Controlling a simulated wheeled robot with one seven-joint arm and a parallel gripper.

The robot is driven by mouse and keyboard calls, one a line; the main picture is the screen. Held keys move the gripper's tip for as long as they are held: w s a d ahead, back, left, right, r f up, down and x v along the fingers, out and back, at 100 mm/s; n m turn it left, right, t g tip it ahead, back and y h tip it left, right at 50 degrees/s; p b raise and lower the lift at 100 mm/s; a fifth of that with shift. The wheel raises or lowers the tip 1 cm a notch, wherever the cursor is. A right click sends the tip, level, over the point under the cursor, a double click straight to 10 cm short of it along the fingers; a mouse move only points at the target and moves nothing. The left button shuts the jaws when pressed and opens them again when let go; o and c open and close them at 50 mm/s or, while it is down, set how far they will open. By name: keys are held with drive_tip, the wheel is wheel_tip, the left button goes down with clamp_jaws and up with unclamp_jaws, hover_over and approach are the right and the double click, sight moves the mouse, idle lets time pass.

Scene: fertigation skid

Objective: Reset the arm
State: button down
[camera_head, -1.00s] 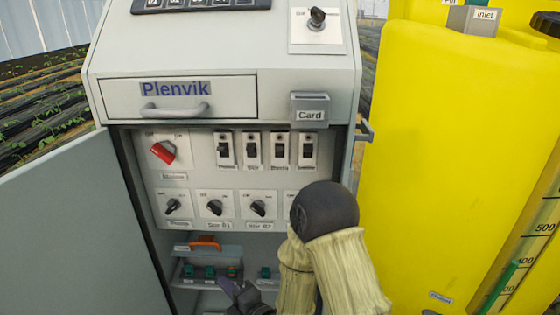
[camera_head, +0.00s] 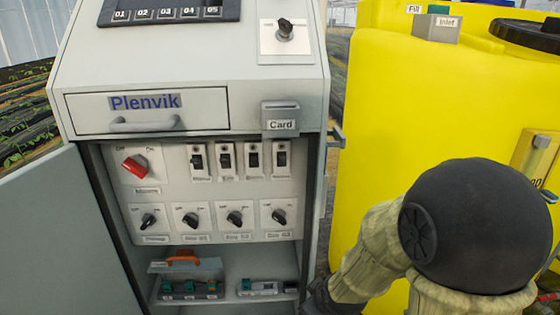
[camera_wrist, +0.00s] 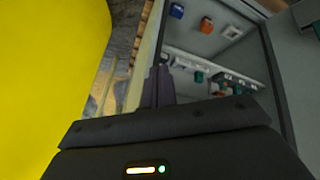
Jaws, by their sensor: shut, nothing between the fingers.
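My gripper (camera_wrist: 158,88) shows in the wrist view with its dark fingers together and nothing between them. It is outside the open grey cabinet, near its right-hand side and low down. In the head view my arm is folded at the lower right, in front of the yellow tank (camera_head: 400,130). The dark end of my arm shows at the bottom edge beside the cabinet, and the fingertips cannot be made out there. The cabinet (camera_head: 200,85), marked Plenvik, stands left of my arm.
The cabinet door (camera_head: 70,240) hangs open to the left. Inside are a red rotary switch (camera_head: 135,167), several black knobs and toggles, and a lower shelf (camera_head: 225,300) with small green-topped parts and an orange-handled item (camera_head: 184,258). A card holder (camera_head: 280,116) and a key switch (camera_head: 285,30) are above.

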drive_tip(key=s+d+r+m+g+h+p, duration=0.1)
drive_tip(key=s+d+r+m+g, duration=0.3)
drive_tip(key=s+d+m, duration=0.4)
wheel_tip(320, 180, up, 36)
drive_tip(key=a+p, duration=0.1)
drive_tip(key=p, duration=3.5)
drive_tip(key=shift+s+a, duration=0.15)
drive_tip(key=shift+s, duration=0.1)
drive_tip(key=shift+f, duration=0.1)
